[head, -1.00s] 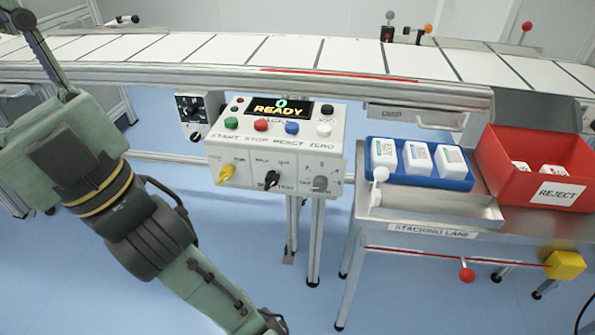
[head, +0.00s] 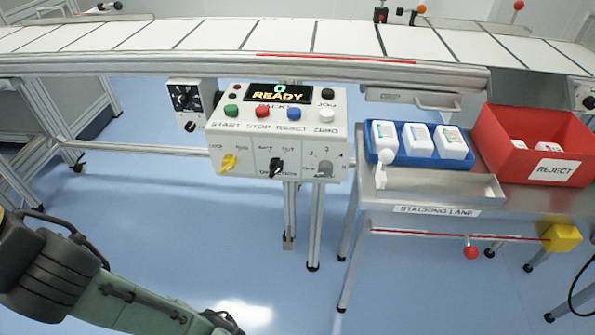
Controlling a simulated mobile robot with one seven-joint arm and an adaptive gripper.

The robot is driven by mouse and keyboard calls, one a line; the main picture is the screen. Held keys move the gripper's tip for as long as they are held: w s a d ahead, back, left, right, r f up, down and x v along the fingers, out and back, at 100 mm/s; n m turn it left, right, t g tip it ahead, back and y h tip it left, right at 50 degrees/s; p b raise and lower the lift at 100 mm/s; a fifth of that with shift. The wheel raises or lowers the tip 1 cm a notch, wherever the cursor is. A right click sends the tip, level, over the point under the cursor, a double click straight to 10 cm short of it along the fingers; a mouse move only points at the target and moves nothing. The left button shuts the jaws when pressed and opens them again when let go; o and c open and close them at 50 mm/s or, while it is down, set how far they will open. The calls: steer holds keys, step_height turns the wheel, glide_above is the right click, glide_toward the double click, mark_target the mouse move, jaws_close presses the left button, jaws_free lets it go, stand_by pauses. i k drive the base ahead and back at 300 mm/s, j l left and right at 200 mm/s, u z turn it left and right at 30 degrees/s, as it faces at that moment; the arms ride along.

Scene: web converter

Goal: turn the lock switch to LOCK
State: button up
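The control box (head: 285,125) hangs under the conveyor, with a READY display on top. The yellow switch knob (head: 229,163) sits at the left of its lower front panel, between a left label that seems to read LOCK and a right one that seems to read RUN. Its upper end seems to lean towards the right label, but it is small. My arm (head: 60,275) crosses the lower left, well below and left of the box. My gripper is beyond the bottom edge, out of view.
A black knob (head: 276,167) and a grey knob (head: 324,169) share the panel, below several push buttons. A separate dial box (head: 188,97) hangs to the left. The stacking lane table (head: 440,209) stands to the right with a blue tray (head: 412,160) and a red REJECT bin (head: 500,150). Floor before the box is clear.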

mark_target(229, 162)
steer(key=k+u, duration=0.2)
steer(key=u, duration=0.3)
steer(key=k+u, duration=0.2)
steer(key=u, duration=0.25)
